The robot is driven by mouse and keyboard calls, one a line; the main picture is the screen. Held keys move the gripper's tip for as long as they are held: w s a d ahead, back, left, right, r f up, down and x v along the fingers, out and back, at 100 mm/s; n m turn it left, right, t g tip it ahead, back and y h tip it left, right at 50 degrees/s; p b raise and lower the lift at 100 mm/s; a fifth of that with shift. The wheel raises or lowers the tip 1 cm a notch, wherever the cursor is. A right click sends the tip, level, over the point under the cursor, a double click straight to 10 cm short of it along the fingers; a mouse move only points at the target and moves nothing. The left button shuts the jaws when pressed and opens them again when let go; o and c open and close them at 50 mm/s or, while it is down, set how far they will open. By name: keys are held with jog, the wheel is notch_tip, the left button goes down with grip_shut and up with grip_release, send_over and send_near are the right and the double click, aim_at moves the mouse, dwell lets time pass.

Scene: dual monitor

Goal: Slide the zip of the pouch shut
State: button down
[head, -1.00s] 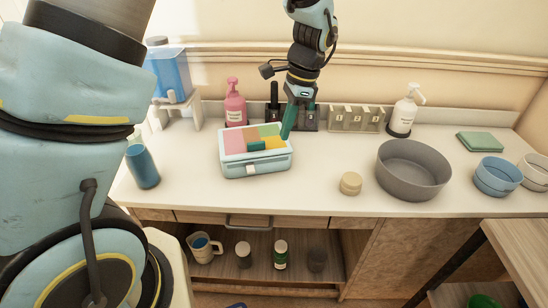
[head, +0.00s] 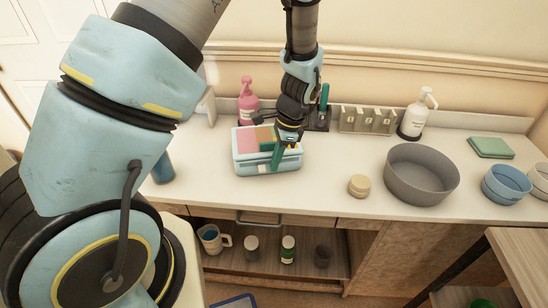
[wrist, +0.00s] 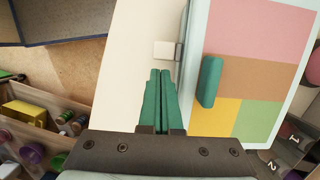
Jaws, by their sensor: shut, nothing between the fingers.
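The task's pouch looks like a light blue, box-shaped case (head: 243,165) on the counter. Its top has pink, brown, yellow and green panels, and a teal block lies on top (wrist: 210,82). In the wrist view, the case (wrist: 250,30) fills the right side. A small pale tab with a grey metal piece (wrist: 168,50) sticks out from its near side; I take this as the zip pull. My gripper (wrist: 160,75) has teal fingers pressed together and empty. The fingertips are just short of the tab in the picture; contact cannot be told. In the head view my gripper (head: 277,160) covers the case's right part.
A grey bowl (head: 420,176) and a tan round lid (head: 359,186) stand to the right. A pink bottle (head: 247,100), a hook rack (head: 367,120) and a white pump bottle (head: 416,115) line the back. Counter in front of the case is clear.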

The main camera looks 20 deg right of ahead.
jog(key=shift+a, duration=0.2)
jog(key=a, duration=0.3)
jog(key=w+a, duration=0.1)
jog(key=a, duration=0.1)
jog(key=shift+a, duration=0.25)
